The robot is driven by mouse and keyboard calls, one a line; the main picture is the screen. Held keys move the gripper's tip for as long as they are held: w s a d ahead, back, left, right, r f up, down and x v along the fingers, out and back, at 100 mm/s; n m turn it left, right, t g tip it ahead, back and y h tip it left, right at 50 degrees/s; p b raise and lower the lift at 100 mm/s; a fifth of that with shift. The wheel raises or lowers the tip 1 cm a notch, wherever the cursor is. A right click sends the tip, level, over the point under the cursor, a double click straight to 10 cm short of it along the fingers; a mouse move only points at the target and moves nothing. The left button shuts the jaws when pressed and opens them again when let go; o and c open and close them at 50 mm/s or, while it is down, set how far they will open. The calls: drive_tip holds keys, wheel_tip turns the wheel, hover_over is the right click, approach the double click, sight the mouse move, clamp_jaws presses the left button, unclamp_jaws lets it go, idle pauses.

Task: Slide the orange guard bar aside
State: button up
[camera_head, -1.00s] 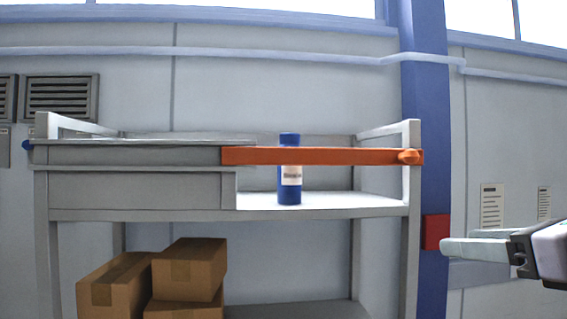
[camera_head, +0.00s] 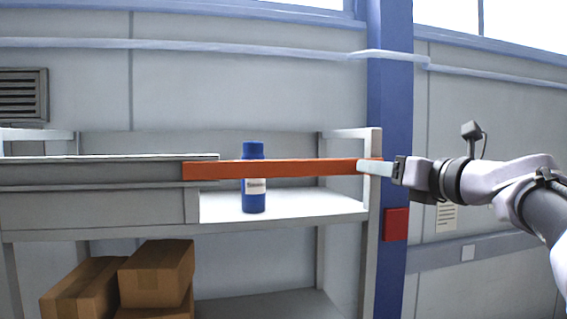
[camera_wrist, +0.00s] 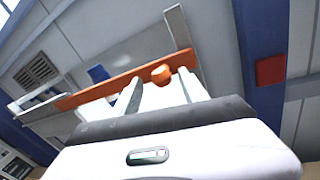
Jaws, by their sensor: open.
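The orange guard bar (camera_head: 300,169) runs level across the front of the open right half of the grey shelf unit (camera_head: 290,207). A blue bottle (camera_head: 254,203) with a white label stands on the shelf behind the bar. My gripper (camera_head: 362,167) is at the bar's right end and hides the knob there in the head view. In the wrist view the bar (camera_wrist: 100,92) slants across, and its round orange knob (camera_wrist: 161,74) shows between and just beyond the fingers of my open gripper (camera_wrist: 157,88). I cannot tell whether the fingers touch it.
Several cardboard boxes (camera_head: 157,272) sit on the lower level. A blue column (camera_head: 390,100) with a red box (camera_head: 396,225) stands right of the shelf, close behind my gripper. A grey panel (camera_head: 90,208) closes the shelf's left half.

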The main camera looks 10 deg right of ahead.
drive_tip(key=shift+w, duration=0.45)
drive_tip(key=shift+s, duration=0.1)
clamp_jaws()
idle(1.0)
